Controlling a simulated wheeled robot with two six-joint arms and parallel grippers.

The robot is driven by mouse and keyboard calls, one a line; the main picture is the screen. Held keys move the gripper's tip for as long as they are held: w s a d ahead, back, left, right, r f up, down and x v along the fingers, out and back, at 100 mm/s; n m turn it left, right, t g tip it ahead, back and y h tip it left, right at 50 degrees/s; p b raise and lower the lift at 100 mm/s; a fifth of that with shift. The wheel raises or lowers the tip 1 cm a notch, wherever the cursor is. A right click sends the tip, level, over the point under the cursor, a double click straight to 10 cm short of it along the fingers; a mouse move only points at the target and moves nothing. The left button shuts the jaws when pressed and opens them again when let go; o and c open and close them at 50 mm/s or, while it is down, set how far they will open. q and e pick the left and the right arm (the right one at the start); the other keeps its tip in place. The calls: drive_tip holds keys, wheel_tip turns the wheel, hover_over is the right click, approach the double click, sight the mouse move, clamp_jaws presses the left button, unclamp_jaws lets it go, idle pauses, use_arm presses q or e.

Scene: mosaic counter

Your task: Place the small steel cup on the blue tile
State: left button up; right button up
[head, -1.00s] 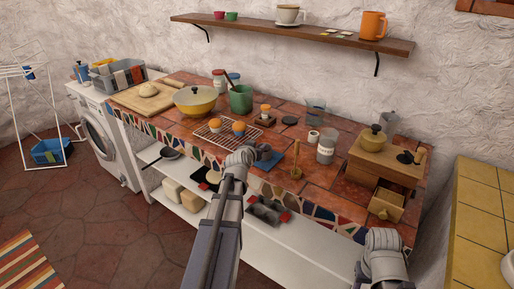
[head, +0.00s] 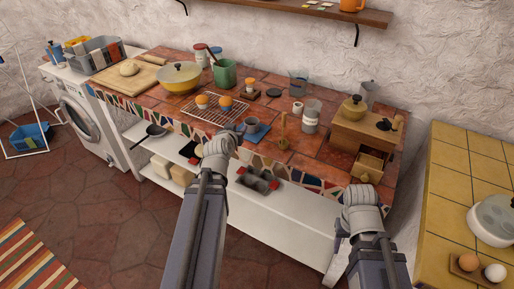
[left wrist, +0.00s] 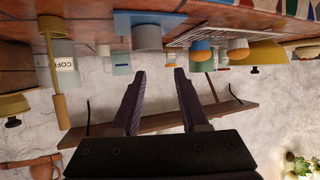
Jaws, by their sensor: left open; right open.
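The small steel cup (head: 251,125) is a plain grey cylinder. It stands upright on the blue tile (head: 262,132) near the counter's front edge. In the left wrist view, which is upside down, the cup (left wrist: 147,37) shows against the tile (left wrist: 148,17), straight beyond my fingers. My left gripper (head: 236,129) is just left and in front of the cup in the head view. Its two fingers (left wrist: 159,72) are apart with nothing between them. My right gripper (head: 362,190) is in front of the counter's right end, by the small drawer, with its fingers mostly hidden.
A wire rack (head: 213,112) with orange and blue cups lies left of the tile. An upright long-handled item (head: 283,136) and a coffee jar (head: 311,117) stand to the right. A wooden box (head: 362,132) with an open drawer (head: 368,165) is farther right.

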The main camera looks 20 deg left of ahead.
use_arm(q)
drive_tip(key=s+d+f+m+g+h, duration=0.2)
drive_tip(key=d+f, duration=0.1)
drive_tip(key=d, duration=0.5)
drive_tip(key=s+d+f+m+g+h, duration=0.1)
drive_tip(key=s+d+f+g, duration=0.2)
drive_tip(key=d, duration=0.5)
drive_tip(key=s+d+f+m+g+h, duration=0.1)
drive_tip(key=d+f+m+g+h, duration=0.1)
drive_tip(key=d+f, duration=0.35)
drive_tip(key=s+d+f+m+g+y, duration=0.2)
drive_tip(key=s+d+g, duration=0.4)
drive_tip(key=s+d, duration=0.5)
drive_tip(key=s+y, duration=0.1)
drive_tip(key=s, duration=0.2)
use_arm(e)
drive_tip(key=shift+c, duration=0.2)
